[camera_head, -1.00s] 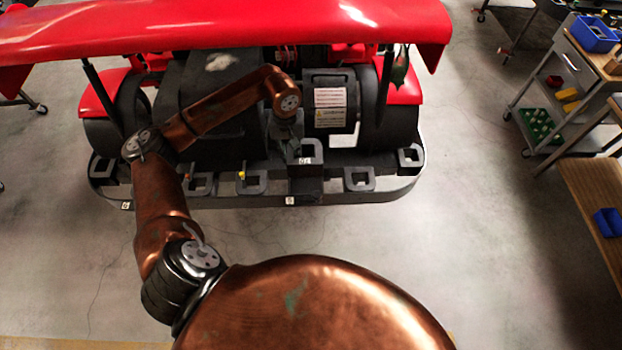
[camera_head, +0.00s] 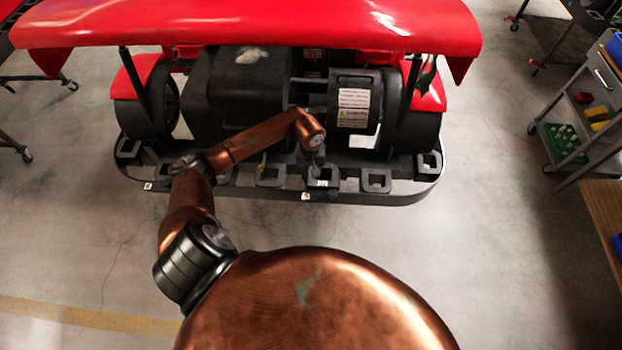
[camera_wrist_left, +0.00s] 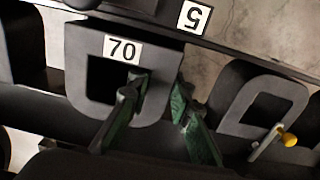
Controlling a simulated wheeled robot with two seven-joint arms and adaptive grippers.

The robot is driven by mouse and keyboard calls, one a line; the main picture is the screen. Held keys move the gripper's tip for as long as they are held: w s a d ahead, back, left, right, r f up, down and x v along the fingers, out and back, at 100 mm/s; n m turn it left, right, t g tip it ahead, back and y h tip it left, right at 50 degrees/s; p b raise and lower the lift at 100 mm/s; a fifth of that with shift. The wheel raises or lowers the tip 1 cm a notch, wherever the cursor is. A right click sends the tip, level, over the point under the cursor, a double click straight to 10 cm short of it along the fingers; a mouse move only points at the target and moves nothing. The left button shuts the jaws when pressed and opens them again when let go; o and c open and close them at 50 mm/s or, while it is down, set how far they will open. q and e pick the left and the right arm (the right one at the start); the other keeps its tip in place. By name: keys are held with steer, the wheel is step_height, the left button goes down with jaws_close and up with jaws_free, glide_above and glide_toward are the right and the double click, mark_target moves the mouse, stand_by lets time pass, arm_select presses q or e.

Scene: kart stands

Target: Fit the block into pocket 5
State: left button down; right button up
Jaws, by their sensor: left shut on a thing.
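The block is a dark square frame with a hole and a white label "70" (camera_wrist_left: 78,68). It also shows in the head view (camera_head: 323,183), at the front rail of the kart. My left gripper (camera_wrist_left: 155,100) has green fingers, one in the block's hole and one outside its side wall, so it is shut on that wall. In the head view the left gripper (camera_head: 316,160) points down at the block. A label "5" (camera_wrist_left: 194,16) marks the rail beside the block. Pocket 5 is hidden under the block; I cannot tell how deep it sits. My right gripper is not in view.
A similar square holder (camera_wrist_left: 230,108) stands close beside the block, with a yellow-tipped lever (camera_wrist_left: 289,140) near it. Another holder (camera_head: 376,178) is on the other side. The red kart body (camera_head: 250,28) overhangs behind. A grey cart (camera_head: 590,110) stands right; the floor in front is clear.

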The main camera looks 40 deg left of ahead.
arm_select(q)
steer(key=shift+f, duration=1.1)
steer(key=c, duration=2.2)
jaws_free()
steer(key=o, duration=0.4)
steer(key=shift+o, duration=0.2)
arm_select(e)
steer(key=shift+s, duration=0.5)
